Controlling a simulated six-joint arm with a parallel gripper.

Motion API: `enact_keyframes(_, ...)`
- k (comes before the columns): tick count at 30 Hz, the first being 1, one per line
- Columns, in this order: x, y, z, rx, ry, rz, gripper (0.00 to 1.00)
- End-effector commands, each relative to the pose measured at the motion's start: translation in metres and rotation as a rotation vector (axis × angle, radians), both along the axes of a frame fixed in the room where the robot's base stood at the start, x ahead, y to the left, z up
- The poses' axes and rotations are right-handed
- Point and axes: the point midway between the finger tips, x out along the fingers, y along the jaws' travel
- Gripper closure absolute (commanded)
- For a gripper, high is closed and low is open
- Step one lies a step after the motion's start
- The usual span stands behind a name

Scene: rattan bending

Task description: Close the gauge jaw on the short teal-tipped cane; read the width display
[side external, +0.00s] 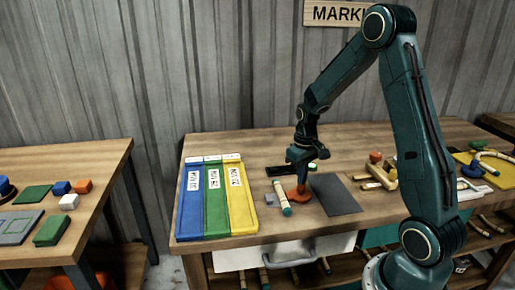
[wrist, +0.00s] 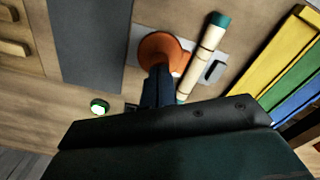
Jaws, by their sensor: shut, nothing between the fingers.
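The short cane (side external: 282,196) is pale with a teal tip and lies on the bench; it also shows in the wrist view (wrist: 202,58). An orange rounded piece (side external: 301,195), seemingly the gauge jaw, sits close beside the cane; it also shows in the wrist view (wrist: 160,46). A light grey plate (wrist: 143,38) lies under them, with a small grey block (wrist: 214,71) on the cane's other side. My gripper (side external: 302,183) is shut and points down at the orange piece; its fingers (wrist: 158,72) overlap it, contact unclear. No width reading is legible.
Blue, green and yellow trays (side external: 216,205) stand left of the cane. A dark grey mat (side external: 335,194) lies to the right, clear on top. Wooden pieces (side external: 378,178) lie farther right. A small green round light (wrist: 99,106) shows in the wrist view.

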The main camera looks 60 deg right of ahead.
Motion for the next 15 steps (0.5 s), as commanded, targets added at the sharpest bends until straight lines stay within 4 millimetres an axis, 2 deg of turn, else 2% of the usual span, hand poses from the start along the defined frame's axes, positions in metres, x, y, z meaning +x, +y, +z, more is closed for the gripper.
enact_keyframes(15,0.0028,0.0036,-0.0019,0.001,0.002,0.0,1.0)
